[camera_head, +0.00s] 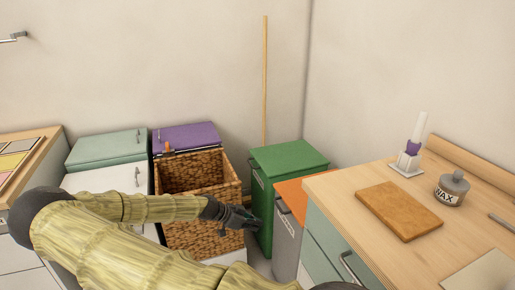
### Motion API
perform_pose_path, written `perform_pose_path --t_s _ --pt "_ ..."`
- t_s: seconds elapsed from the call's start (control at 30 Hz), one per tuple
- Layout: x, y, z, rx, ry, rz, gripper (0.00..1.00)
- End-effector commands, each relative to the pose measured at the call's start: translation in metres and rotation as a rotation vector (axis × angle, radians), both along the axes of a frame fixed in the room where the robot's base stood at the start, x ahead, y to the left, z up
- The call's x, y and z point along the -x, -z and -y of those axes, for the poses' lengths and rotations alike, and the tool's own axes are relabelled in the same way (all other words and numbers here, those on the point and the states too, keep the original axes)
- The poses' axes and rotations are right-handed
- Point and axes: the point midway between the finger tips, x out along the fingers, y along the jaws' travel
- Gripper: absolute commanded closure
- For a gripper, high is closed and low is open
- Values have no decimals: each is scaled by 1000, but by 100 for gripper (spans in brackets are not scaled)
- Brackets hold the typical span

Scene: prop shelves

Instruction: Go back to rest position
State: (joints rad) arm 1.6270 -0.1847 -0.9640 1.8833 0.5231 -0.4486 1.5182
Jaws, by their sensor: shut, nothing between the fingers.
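My arm, in a pale yellow-green ribbed cover, reaches across the lower left of the head view. Its end, my gripper (242,217), is dark and points right. It is shut and empty. It hangs in front of the right side of a wicker basket (190,235) and just left of a green bin (263,205). I cannot tell whether it touches either one.
A grey bin with an orange lid (291,195) stands beside a wooden counter (330,205) bearing a board (399,211), a wax jar (452,188) and a candle holder (408,161). Purple (187,137) and pale green (106,147) lidded boxes stand behind. A pole (265,80) leans on the wall.

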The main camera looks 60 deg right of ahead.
Motion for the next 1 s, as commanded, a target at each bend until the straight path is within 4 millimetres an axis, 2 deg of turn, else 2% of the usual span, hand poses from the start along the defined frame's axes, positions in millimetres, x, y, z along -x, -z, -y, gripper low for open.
perform_pose_path --t_s 0.37,0.47,0.57,0.67,0.77,0.87,1.0 --pt "-4 6 -8 -5 -8 -5 100" --pt "7 16 -13 -41 -48 -38 100" --pt "27 38 -27 -124 -141 -110 100" --pt "54 68 -52 -247 -290 -206 100" --pt "79 99 -86 -387 -470 -301 100" --pt "100 127 -128 -530 -669 -382 100" --pt "123 158 -198 -718 -973 -464 100"
